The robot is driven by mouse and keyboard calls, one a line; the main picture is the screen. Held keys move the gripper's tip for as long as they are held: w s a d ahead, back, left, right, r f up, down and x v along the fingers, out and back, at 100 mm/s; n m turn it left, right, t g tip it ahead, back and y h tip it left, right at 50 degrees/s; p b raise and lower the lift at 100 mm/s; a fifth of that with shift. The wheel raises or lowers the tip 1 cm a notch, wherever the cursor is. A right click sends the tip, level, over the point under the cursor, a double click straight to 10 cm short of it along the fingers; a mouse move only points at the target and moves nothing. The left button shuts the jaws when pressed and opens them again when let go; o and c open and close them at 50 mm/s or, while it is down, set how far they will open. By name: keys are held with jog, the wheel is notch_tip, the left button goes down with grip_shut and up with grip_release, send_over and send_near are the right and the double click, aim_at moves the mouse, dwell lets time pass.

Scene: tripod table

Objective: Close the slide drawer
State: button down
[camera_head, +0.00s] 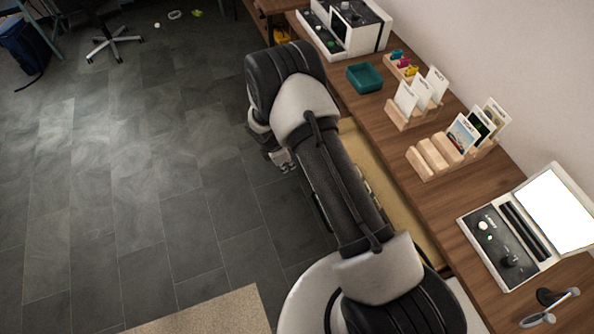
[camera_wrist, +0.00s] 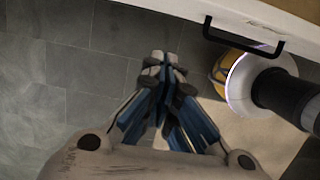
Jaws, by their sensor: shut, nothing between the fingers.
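The slide drawer (camera_head: 405,215) stands out from under the wooden desk in the head view, its pale yellow inside showing beside my arm. My arm hides much of it. In the wrist view, the drawer's white front (camera_wrist: 180,8) runs along the top, with a black bar handle (camera_wrist: 243,47) on it. My gripper (camera_wrist: 163,62) is shut and empty, over the dark floor. It is below and left of the handle in the picture, apart from it. In the head view, my gripper is mostly hidden by my arm.
The desk (camera_head: 437,200) carries wooden card holders (camera_head: 432,160), a teal tray (camera_head: 365,77), a white device with a screen (camera_head: 510,235) and a larger machine (camera_head: 345,28). A wall bounds the right. Tiled floor left of my arm is clear; an office chair (camera_head: 113,38) stands far off.

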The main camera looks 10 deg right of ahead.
jog(key=w+d+f+b, duration=0.1)
jog(key=d+f+b, duration=0.1)
jog(key=d+f, duration=0.4)
jog(key=x, duration=0.3)
jog(key=shift+a+f+b, duration=0.2)
jog(key=shift+f+b, duration=0.05)
jog(key=shift+b, duration=0.05)
jog(key=shift+d, duration=0.1)
jog(key=w+d+b, duration=0.2)
jog(key=d+b, duration=0.1)
jog(key=d, duration=0.9)
jog(key=w+d+b, duration=0.3)
jog(key=d, duration=1)
jog(key=shift+b, duration=0.35)
jog(key=shift+r, duration=0.1)
